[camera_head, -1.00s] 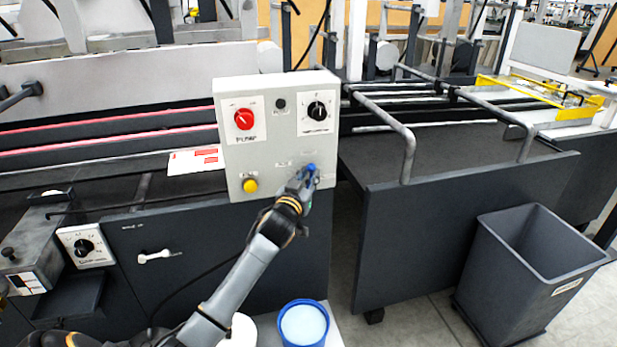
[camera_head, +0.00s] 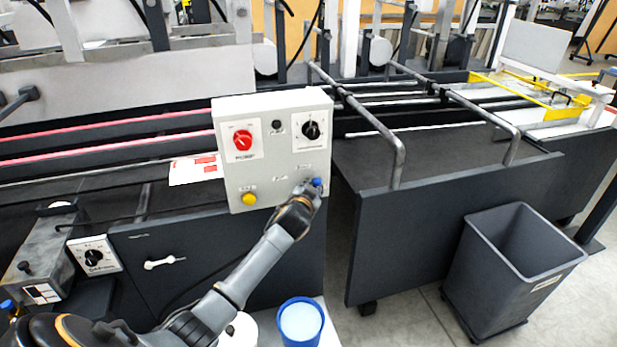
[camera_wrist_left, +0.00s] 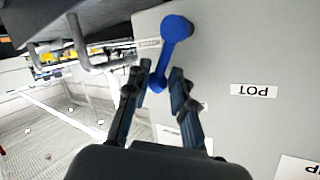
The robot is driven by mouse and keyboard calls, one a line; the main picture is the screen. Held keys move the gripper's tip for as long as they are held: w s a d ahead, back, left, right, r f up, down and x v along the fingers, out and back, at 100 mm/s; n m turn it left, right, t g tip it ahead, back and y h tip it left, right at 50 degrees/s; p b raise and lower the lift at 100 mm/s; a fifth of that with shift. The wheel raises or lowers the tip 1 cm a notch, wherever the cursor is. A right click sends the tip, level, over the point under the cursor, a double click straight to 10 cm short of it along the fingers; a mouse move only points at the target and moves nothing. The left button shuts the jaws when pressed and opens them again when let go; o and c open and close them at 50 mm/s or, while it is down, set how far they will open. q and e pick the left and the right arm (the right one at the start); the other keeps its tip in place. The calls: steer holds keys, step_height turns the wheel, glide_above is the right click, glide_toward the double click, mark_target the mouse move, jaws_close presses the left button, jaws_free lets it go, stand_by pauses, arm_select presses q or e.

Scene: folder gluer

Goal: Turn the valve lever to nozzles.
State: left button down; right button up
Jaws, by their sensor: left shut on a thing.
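The valve lever is blue. In the left wrist view its round hub (camera_wrist_left: 177,28) sits against the grey face of the control box, and its handle runs down between my fingers. My left gripper (camera_wrist_left: 158,86) is shut on that handle. In the head view the left gripper (camera_head: 308,189) is at the lower right of the control box (camera_head: 268,165), and only a small blue part of the lever (camera_head: 318,183) shows beside the fingers. The small labels around the lever are too blurred to read there. My right gripper is out of view.
The box also carries a red knob (camera_head: 242,140), a black knob (camera_head: 312,130) and a yellow button (camera_head: 249,199). A blue-rimmed bucket (camera_head: 319,327) stands below. A grey bin (camera_head: 520,265) stands on the floor to the right. A "POT" label (camera_wrist_left: 253,91) shows in the wrist view.

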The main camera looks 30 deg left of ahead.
arm_select(q)
steer(key=shift+w+d+m+g+p, duration=0.3)
steer(key=shift+m+g+p, duration=0.3)
steer(key=shift+p, duration=0.25)
steer(key=shift+w+d+f+m+g+y+p, duration=0.15)
steer(key=shift+w+f+m+g+y+p, duration=0.15)
steer(key=shift+m+p, duration=0.1)
steer(key=shift+s, duration=0.1)
steer(key=c, duration=1.1)
jaws_free()
steer(key=shift+c, duration=0.2)
steer(key=v, duration=1.2)
